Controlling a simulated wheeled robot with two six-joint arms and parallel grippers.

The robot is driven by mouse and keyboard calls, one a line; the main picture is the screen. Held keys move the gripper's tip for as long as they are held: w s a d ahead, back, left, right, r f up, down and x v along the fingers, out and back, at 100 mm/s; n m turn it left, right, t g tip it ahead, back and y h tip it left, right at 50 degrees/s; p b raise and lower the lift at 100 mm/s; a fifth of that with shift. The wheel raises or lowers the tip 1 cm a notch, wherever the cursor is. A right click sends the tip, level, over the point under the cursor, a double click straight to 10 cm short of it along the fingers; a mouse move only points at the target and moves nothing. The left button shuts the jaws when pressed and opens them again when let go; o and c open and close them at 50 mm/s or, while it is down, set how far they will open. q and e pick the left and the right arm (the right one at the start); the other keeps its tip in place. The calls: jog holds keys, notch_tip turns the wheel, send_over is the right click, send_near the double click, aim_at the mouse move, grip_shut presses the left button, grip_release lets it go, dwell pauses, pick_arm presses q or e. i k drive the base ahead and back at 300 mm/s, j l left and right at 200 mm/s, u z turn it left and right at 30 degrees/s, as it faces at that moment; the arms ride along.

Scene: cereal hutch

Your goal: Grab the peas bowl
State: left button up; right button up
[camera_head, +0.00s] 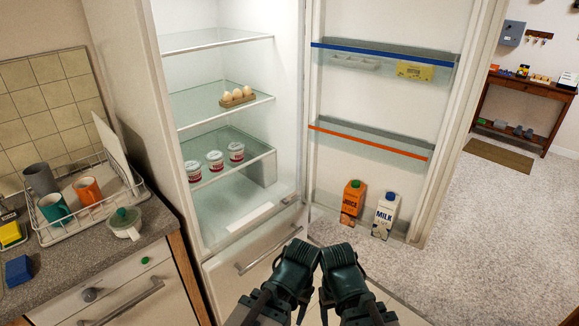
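I see no bowl that I can make out as the peas bowl in the head view. The fridge stands open; its glass shelves hold a small egg rack (237,97) and three white-and-red tubs (215,160). My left gripper (297,254) and my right gripper (339,257) are side by side at the bottom centre, in front of the fridge's lower drawer (250,258). They are dark and appear clear of any object. Their fingertips are seen from behind, so I cannot tell whether they are open or shut.
The open fridge door (380,92) holds a juice carton (351,202) and a milk carton (385,215). Carpet (500,220) is clear at right.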

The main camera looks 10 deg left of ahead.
aim_at(132, 232)
jog(key=u, duration=1.5)
